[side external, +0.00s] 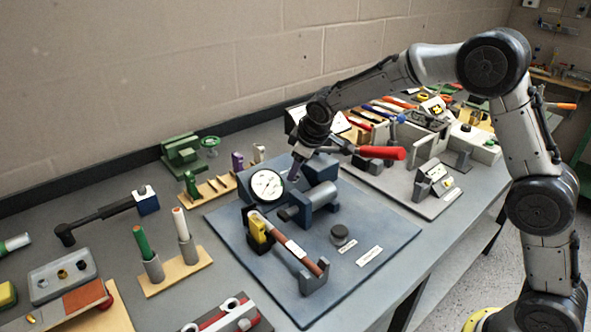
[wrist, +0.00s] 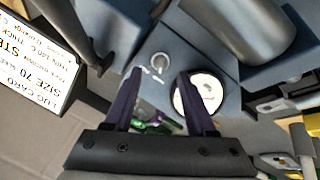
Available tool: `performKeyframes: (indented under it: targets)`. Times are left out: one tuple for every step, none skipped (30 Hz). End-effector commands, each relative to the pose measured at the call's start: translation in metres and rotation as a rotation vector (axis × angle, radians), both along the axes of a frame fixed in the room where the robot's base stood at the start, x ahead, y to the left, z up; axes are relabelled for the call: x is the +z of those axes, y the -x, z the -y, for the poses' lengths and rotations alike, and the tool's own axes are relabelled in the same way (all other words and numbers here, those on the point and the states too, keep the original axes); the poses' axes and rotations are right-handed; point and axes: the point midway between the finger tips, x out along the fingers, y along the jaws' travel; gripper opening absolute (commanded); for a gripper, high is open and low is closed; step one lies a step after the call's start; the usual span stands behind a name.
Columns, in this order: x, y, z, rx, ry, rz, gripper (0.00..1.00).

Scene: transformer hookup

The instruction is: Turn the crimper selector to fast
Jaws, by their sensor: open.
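The blue-grey crimper (side external: 318,205) stands on a blue base plate, with a round white gauge (side external: 267,186) at its left. In the wrist view, a small round grey knob (wrist: 160,62), apparently the selector, sits on the crimper body with small white marks beside it, too small to read. The gauge (wrist: 203,92) is to its right. My gripper (wrist: 160,73) is open, its two dark fingers pointing at the knob, one tip to each side in the picture. Contact cannot be told. In the side view my gripper (side external: 293,176) is behind the gauge's upper right, and the knob is hidden.
A red-handled lever (side external: 380,152) lies close right of my wrist. A brown cable (side external: 290,245) lies in a cradle in front of the crimper. A dark round knob (side external: 339,235) is on the base plate. A printed lug card (wrist: 35,55) stands left in the wrist view.

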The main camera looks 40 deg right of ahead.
Motion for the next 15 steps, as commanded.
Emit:
performKeyframes:
  targets:
    - [-0.006,-0.003,0.001,-0.001,0.0,-0.001,0.56]
    - [-0.009,-0.005,0.001,-0.001,0.0,-0.002,0.56]
    - [-0.012,-0.006,0.001,-0.001,-0.001,-0.001,0.56]
    - [-0.014,-0.007,0.001,-0.001,0.0,-0.001,0.56]
    - [-0.015,-0.008,0.002,-0.002,-0.001,0.0,0.56]
    - [-0.017,-0.009,0.002,-0.001,-0.001,0.001,0.56]
    - [-0.017,-0.009,0.002,-0.001,-0.001,0.001,0.56]
    - [-0.018,-0.01,0.002,-0.001,-0.001,0.001,0.56]
    - [-0.019,-0.01,0.002,-0.001,-0.001,0.001,0.56]
    - [-0.019,-0.01,0.002,-0.001,-0.001,0.001,0.56]
    - [-0.019,-0.01,0.002,-0.001,-0.001,0.001,0.56]
    - [-0.019,-0.01,0.002,-0.001,-0.001,0.001,0.56]
    - [-0.019,-0.01,0.002,-0.001,-0.001,0.001,0.56]
    - [-0.019,-0.01,0.002,-0.001,-0.001,0.001,0.56]
    - [-0.019,-0.01,0.002,-0.001,-0.001,0.001,0.56]
